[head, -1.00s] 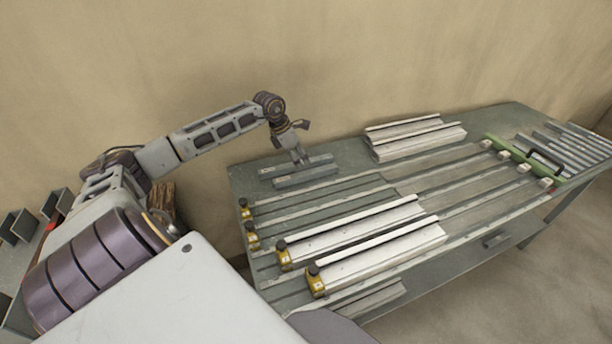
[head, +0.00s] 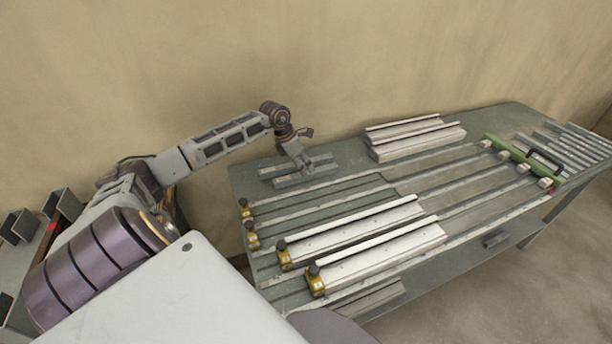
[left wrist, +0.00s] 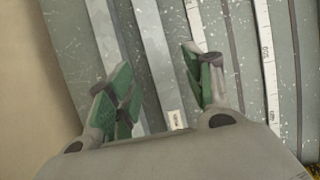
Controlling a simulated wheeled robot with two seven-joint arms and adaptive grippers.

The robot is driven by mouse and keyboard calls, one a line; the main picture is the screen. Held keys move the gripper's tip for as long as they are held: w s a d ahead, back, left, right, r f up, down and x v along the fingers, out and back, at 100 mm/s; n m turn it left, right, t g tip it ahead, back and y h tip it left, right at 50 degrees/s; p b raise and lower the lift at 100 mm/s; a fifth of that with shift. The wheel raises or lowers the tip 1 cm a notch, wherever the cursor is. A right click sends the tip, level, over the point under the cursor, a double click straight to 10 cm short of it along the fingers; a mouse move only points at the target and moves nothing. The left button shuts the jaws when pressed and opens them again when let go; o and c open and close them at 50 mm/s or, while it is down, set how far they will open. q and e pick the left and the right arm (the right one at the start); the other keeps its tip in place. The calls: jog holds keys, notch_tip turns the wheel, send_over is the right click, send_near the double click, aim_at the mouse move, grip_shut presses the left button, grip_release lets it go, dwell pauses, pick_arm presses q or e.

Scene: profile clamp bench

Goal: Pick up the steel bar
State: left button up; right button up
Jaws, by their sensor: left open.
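Two grey steel bars lie side by side at the near-left end of the bench top, a back bar (head: 273,171) and a front bar (head: 287,182). I cannot tell which one the task means. My left gripper (head: 305,168) is over them, pointing down. In the left wrist view the open left gripper (left wrist: 163,85) has its green-padded fingers apart and nothing held. The front bar (left wrist: 153,45), with a small white label at its lower end, runs between the fingers. The left finger partly covers the back bar (left wrist: 102,30). My right gripper is out of view.
White profiles (head: 360,255) lie in rails on the bench (head: 255,205), with yellow end clamps (head: 317,283). A stack of white profiles (head: 415,140) stands at the back. A green clamp frame (head: 525,158) crosses the far end. The wall (head: 330,60) is close behind.

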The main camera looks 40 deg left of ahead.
aim_at(308, 172)
pick_arm(q)
jog(key=shift+x, duration=2.1)
jog(key=shift+c, duration=0.2)
jog(key=shift+w, duration=0.1)
grip_shut()
